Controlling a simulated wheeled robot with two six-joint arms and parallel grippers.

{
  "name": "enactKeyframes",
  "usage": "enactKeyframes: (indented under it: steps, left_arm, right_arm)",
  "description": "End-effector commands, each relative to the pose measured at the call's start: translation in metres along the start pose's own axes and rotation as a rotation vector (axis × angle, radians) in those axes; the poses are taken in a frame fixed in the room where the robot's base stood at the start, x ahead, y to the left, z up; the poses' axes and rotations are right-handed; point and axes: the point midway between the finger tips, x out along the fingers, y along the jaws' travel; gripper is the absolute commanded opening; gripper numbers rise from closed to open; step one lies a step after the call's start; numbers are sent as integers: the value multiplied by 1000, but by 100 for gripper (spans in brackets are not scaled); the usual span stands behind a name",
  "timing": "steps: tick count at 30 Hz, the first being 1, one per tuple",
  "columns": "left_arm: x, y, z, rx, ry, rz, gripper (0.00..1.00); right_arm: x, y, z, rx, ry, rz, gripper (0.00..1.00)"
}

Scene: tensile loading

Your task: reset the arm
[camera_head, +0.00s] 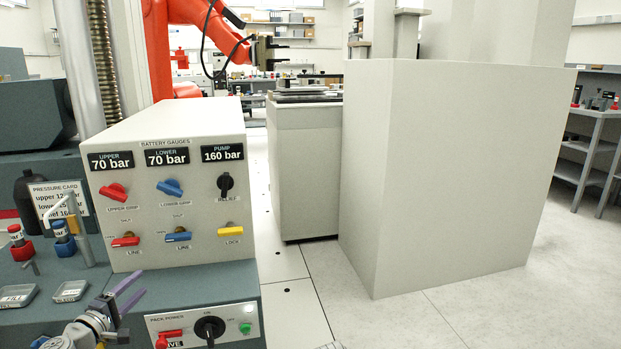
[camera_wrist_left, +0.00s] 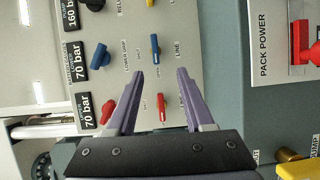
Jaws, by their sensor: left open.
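My left gripper (camera_head: 128,294) shows at the lower left of the head view, low in front of the grey control box (camera_head: 185,250). Its purple fingers also show in the left wrist view (camera_wrist_left: 160,76), spread apart with nothing between them. Beyond the fingertips there is the gauge panel, seen sideways, with a red upper grip handle (camera_head: 114,192), a blue lower grip handle (camera_head: 170,187), a red line handle (camera_head: 125,241) and a blue line handle (camera_head: 178,237). The gap to the panel is hard to judge. My right gripper is in neither view.
The panel also has a black relief knob (camera_head: 225,184) and a yellow lock handle (camera_head: 230,231). A pack power panel (camera_head: 205,326) sits below. Small trays (camera_head: 70,291) and red and blue items (camera_head: 64,240) stand at left. A large grey block (camera_head: 450,180) fills the right.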

Motion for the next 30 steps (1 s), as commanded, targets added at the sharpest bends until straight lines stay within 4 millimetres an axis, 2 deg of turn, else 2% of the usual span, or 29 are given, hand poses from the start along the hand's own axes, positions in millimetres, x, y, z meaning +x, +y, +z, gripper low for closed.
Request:
enactKeyframes:
  steps: [8,14,17,20,22,24,27,30]
  left_arm:
    - [18,-14,46,64,-106,-75,52]
    - [34,-35,104,150,-242,-172,52]
    - [40,-50,144,213,-338,-239,52]
    - [42,-72,197,306,-470,-333,52]
    - [37,-92,243,395,-592,-421,52]
    - [26,-113,286,496,-716,-515,52]
    - [2,-140,335,647,-877,-649,52]
    - [-27,-162,371,804,-1020,-783,52]
  right_arm:
    - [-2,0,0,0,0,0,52]
    - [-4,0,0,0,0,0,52]
    - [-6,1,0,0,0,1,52]
    - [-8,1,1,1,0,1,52]
    - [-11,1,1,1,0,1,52]
    - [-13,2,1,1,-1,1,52]
    - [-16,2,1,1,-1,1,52]
    - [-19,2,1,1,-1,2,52]
